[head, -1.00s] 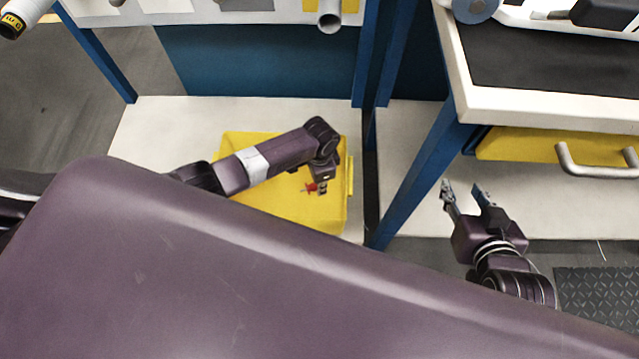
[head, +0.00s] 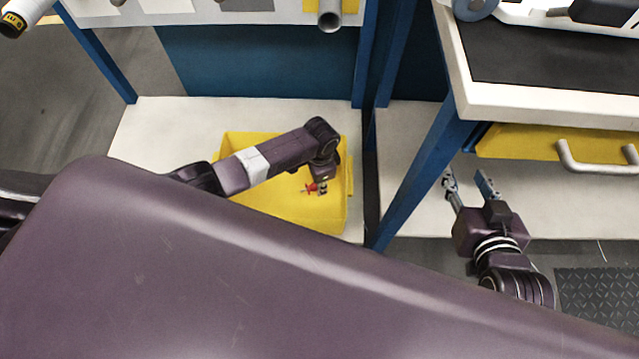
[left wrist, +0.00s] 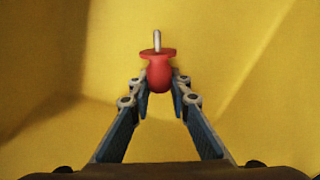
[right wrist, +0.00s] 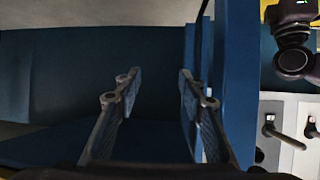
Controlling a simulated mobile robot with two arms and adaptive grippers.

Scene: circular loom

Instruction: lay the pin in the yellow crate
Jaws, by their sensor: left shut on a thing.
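The pin is red with a metal tip. In the left wrist view the pin (left wrist: 158,72) sits between the fingertips of my left gripper (left wrist: 159,84), which is shut on its red body. In the head view the pin (head: 311,189) shows small over the yellow crate (head: 290,212), with my left gripper (head: 322,186) at it. Yellow crate surface (left wrist: 250,60) fills the left wrist view behind the pin. I cannot tell whether the pin touches the crate floor. My right gripper (head: 467,180) is open and empty, away to the right; its spread fingers also show in the right wrist view (right wrist: 155,80).
The crate stands on a pale lower shelf (head: 150,140). A blue post (head: 425,185) stands between the crate and my right gripper. A workbench (head: 550,70) with a yellow drawer (head: 520,147) is at the right. A dark patterned mat (head: 598,298) lies at lower right.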

